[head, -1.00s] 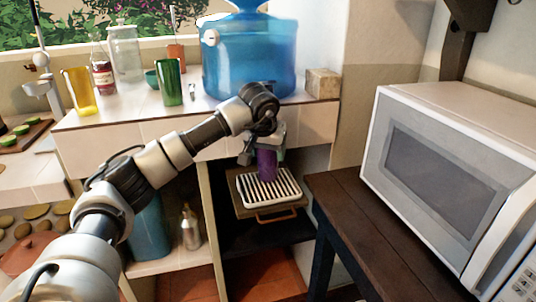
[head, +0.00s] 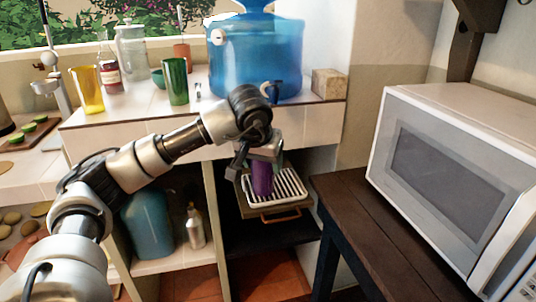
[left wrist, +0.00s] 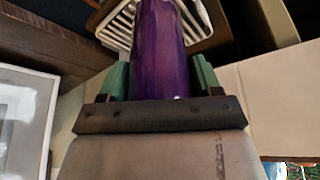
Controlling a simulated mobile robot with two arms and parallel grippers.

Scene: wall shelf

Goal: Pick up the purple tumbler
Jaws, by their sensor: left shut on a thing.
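The purple tumbler (head: 262,178) is at the white slatted rack in the open shelf below the counter. My left gripper (head: 261,163) reaches down from above and is shut on it. In the left wrist view the tumbler (left wrist: 160,50) stands between the two green finger pads (left wrist: 160,82), one on each side. The white rack (head: 291,190) shows behind and below it; I cannot tell whether the tumbler's base touches the rack. My right gripper does not show.
The counter (head: 130,118) edge and its tiled front lie just above. A blue water dispenser (head: 256,60), yellow glass (head: 88,92) and green glass (head: 176,82) stand on top. A dark table (head: 370,220) with a microwave (head: 450,170) is at the right.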

